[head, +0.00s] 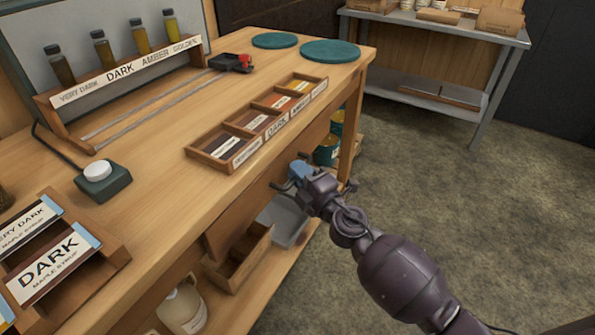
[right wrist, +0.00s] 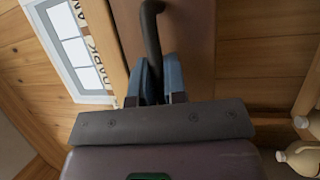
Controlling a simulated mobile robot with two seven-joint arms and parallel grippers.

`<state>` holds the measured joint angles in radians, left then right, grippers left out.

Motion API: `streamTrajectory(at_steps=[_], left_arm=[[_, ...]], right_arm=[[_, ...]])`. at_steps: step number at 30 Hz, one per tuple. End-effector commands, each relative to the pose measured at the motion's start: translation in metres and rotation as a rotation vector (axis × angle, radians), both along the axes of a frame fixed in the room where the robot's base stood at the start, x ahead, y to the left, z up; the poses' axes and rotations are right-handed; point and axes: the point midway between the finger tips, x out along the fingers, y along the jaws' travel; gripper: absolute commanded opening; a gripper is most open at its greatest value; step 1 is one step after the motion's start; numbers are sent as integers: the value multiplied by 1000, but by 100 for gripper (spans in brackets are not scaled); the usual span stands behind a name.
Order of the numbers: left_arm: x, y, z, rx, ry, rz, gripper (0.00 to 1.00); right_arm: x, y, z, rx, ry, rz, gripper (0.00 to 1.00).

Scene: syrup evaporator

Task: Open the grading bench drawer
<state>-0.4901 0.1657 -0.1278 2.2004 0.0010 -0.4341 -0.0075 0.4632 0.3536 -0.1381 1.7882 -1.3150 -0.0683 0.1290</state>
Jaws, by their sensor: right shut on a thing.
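The grading bench (head: 160,180) runs along the left and middle of the head view. Its brown drawer front (right wrist: 188,35) shows in the right wrist view, with a dark curved bar handle (right wrist: 152,40) on it. My right gripper (head: 298,170) is at the bench's front side, below the sorting tray. In the right wrist view its blue fingertips (right wrist: 158,82) are shut on the handle, one on each side. The drawer looks about flush with the bench front; the arm hides part of it. My left gripper is not in view.
A sorting tray (head: 240,128) with grade labels stands above the gripper near the bench edge. A wooden box (head: 238,262), a grey bin (head: 287,222) and a jug (head: 183,307) sit below the bench top. Open floor (head: 440,190) lies to the right.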

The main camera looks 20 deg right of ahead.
Motion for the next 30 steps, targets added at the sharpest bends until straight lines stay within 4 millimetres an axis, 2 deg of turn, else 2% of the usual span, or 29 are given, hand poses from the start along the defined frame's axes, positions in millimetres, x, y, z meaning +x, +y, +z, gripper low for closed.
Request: streamTrajectory(at_steps=[8, 21, 30], left_arm=[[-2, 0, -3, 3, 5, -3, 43], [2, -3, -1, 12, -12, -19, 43], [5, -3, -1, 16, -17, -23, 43]], right_arm=[[-33, -26, -3, -2, 4, -2, 0], [-128, -99, -3, 0, 6, -3, 0], [-180, -140, -1, -1, 3, -2, 0]])
